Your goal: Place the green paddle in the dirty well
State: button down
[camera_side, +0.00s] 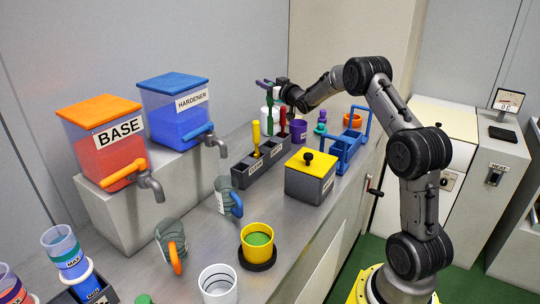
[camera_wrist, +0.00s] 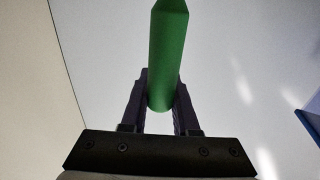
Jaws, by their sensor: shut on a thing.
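The green paddle (camera_side: 269,112) hangs upright above or behind the dark two-part holder (camera_side: 243,172) in the side view; I cannot tell whether its lower end is inside a well. My gripper (camera_wrist: 160,100) is shut on its green handle (camera_wrist: 168,50), which lies between both fingers in the wrist view. The holder's front has two small white labels, too small to read surely. A yellow paddle (camera_side: 256,134) stands in the left part of the holder. A red paddle (camera_side: 283,122) stands at the right part, close beside the green one.
A grey box with a yellow lid (camera_side: 311,159) stands right of the holder, with a blue rack (camera_side: 346,150) behind it. A purple cup (camera_side: 298,130) is behind the holder. Dispensers labelled BASE (camera_side: 100,145) and HARDENER (camera_side: 178,112) stand left.

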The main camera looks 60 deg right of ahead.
aim_at(270, 110)
notch_tip(270, 110, down, 10)
jog(key=shift+f, duration=0.15)
dwell(0.4)
jog(key=shift+f, duration=0.15)
jog(key=c, duration=0.7)
grip_release()
